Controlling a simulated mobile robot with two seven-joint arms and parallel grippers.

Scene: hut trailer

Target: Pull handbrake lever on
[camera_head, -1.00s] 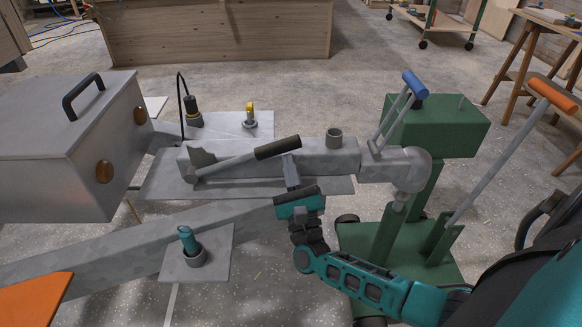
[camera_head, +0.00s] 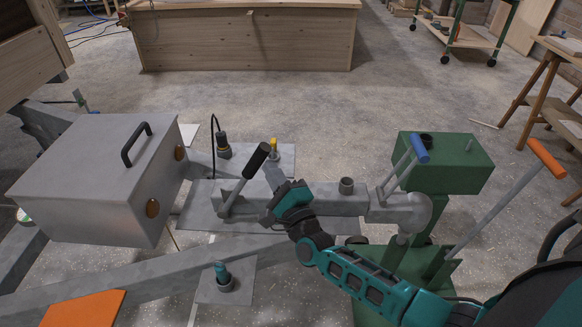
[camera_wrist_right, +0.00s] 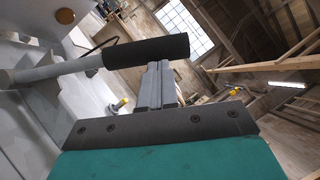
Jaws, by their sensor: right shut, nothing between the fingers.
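The handbrake lever (camera_head: 257,160) is a grey bar with a black grip. It stands tilted steeply up and to the right from its pivot on the grey drawbar (camera_head: 330,198). My right gripper (camera_head: 272,172) is shut and empty, its fingertips right beside the lever on its right side. In the right wrist view the black grip (camera_wrist_right: 146,50) crosses just past the tips of the closed fingers (camera_wrist_right: 158,82). They look to be against it or very close; contact is hard to tell. My left gripper is out of view.
A grey metal box (camera_head: 100,185) with a black handle stands left of the lever. A blue-handled lever (camera_head: 418,150) and a green stand (camera_head: 445,165) are to the right, with an orange-handled bar (camera_head: 545,158) beyond.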

